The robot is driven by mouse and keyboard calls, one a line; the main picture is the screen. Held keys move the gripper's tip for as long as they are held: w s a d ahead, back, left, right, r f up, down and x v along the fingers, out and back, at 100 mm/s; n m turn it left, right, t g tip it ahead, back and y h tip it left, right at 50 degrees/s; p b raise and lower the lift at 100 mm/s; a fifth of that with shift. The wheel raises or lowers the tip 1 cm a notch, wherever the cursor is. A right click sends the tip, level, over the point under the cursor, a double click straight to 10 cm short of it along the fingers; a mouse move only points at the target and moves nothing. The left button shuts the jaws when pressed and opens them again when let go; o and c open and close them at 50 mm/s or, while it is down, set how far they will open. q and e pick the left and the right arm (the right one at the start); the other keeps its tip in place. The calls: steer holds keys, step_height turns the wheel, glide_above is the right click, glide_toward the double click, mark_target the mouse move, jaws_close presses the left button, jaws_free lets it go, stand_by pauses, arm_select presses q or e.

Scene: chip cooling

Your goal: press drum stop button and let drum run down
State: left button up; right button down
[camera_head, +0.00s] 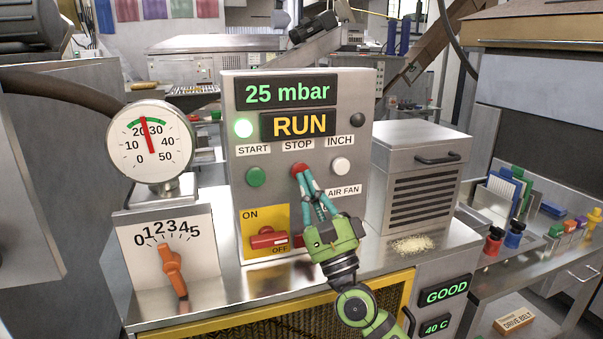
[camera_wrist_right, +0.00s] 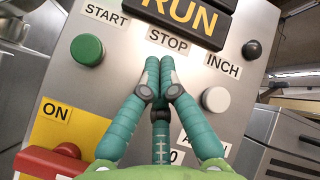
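The grey control panel (camera_head: 362,110) has a red stop button (camera_head: 297,168) under its STOP label. My right gripper (camera_head: 301,174) has its teal fingers together, with nothing seen between them, and the tips are at the stop button. I cannot tell whether they touch it or press it in. In the right wrist view the fingertips (camera_wrist_right: 160,62) cover the button below the STOP label (camera_wrist_right: 168,42). The status display (camera_head: 300,125) reads RUN, and the green lamp (camera_head: 243,128) is lit. The drum itself is not clearly identifiable. My left gripper is not in view.
A green START button (camera_head: 255,176) and a white INCH button (camera_head: 341,166) flank the stop button. A red switch (camera_head: 268,238) sits on a yellow ON/OFF plate. A gauge (camera_head: 149,145) and an orange-handled dial (camera_head: 174,270) stand left. A vented box (camera_head: 423,180) stands right.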

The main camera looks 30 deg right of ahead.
steer(key=shift+w, duration=0.15)
steer(key=shift+w+d, duration=0.1)
steer(key=shift+w, duration=0.15)
steer(key=shift+w+d+b, duration=0.1)
steer(key=shift+w+b, duration=0.25)
steer(key=shift+w, duration=0.1)
stand_by(0.7)
steer(key=shift+s, duration=0.15)
steer(key=shift+s+a+p, duration=0.2)
steer(key=shift+s+p, duration=0.15)
steer(key=shift+s, duration=0.35)
steer(key=shift+s, duration=0.1)
steer(key=shift+s+a+p, duration=0.2)
steer(key=shift+s, duration=0.6)
steer(key=shift+s+a+p, duration=0.15)
steer(key=shift+s+p, duration=0.1)
steer(key=shift+s, duration=0.5)
steer(key=shift+s+a+p, duration=0.2)
steer(key=shift+s, duration=0.6)
steer(key=shift+a+f+y, duration=0.1)
steer(key=shift+y, duration=0.2)
